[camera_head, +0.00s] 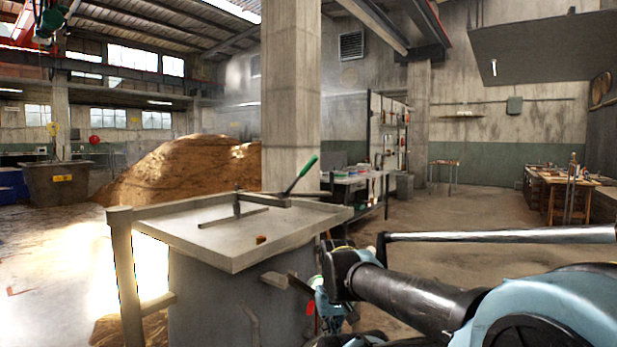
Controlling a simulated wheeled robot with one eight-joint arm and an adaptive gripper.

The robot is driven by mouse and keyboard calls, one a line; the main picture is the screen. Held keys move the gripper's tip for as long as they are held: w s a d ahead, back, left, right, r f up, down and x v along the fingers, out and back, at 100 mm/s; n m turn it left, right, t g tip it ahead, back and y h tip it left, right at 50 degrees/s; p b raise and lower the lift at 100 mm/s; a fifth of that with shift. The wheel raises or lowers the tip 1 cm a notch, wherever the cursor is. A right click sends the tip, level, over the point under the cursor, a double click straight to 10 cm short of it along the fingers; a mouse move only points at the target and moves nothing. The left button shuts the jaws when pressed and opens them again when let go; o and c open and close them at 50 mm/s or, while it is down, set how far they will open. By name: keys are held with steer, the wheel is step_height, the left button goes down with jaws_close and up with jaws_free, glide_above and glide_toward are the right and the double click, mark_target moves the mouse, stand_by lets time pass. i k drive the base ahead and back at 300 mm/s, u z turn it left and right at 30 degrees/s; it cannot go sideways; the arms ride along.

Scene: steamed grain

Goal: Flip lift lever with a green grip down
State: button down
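A lever with a green grip (302,173) stands on the far right part of a pale tray-topped box (236,262). The lever is tilted, its green end raised up and to the right, its lower end at a small dark mount on the tray. My arm comes in from the lower right, in front of the box's right side. Its end, with my gripper (305,289), is below the tray's rim and well below the lever, apart from it. The fingers are small and partly hidden, so I cannot tell if they are open.
A flat bar with an upright post (236,207) and a small orange-brown block (261,240) are on the tray. A concrete pillar (291,90) rises behind it. A grain heap (190,165) lies behind left. Open floor (450,210) extends to the right, towards a wooden workbench (560,183).

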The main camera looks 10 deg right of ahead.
mark_target(299, 177)
steer(key=z, duration=0.1)
steer(key=i, duration=1)
steer(key=u, duration=0.1)
